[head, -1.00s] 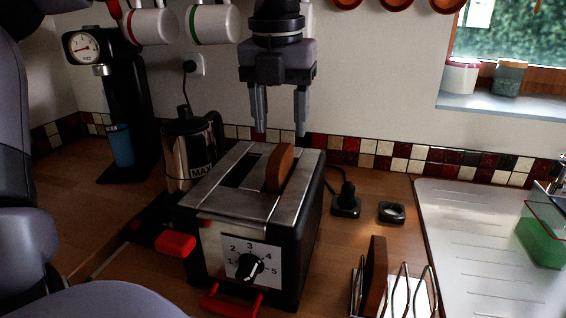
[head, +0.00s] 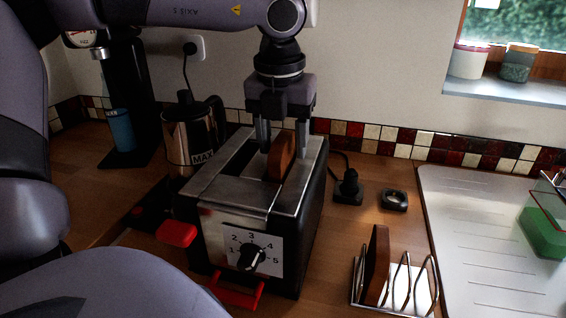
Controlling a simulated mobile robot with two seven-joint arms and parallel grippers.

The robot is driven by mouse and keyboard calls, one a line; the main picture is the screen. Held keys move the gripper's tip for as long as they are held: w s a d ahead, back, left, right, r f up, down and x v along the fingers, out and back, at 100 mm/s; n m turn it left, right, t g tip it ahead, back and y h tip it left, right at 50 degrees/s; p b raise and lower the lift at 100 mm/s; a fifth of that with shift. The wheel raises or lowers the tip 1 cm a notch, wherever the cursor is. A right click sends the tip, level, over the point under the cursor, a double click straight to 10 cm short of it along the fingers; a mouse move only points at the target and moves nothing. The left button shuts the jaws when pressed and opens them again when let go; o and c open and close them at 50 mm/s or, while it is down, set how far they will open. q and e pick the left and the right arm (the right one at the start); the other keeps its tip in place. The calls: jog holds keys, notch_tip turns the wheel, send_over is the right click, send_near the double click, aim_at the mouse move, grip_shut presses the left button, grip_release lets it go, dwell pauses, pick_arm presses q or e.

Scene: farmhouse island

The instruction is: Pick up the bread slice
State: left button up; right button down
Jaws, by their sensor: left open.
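A brown bread slice (head: 280,160) stands upright in the right slot of the metal toaster (head: 225,197), its upper part sticking out above the top. My left gripper (head: 283,150) points straight down over the toaster. It is open, with one finger to the left of the slice's upper part and the other to its right. I cannot tell whether either finger touches the slice. A second bread slice (head: 377,264) stands upright in the wire toast rack (head: 408,286) at the front right. My right gripper is not in view.
A kettle (head: 190,138) stands close behind the toaster on the left. A socket block (head: 348,190) and a small dark dish (head: 394,200) lie to the toaster's right. A white drainboard (head: 490,240) fills the right side. A tiled wall edge runs behind.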

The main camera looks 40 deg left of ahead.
pick_arm(q)
grip_shut()
jog(key=shift+r, duration=0.1)
notch_tip(320, 180, up, 20)
jog(key=p, duration=0.1)
dwell(0.5)
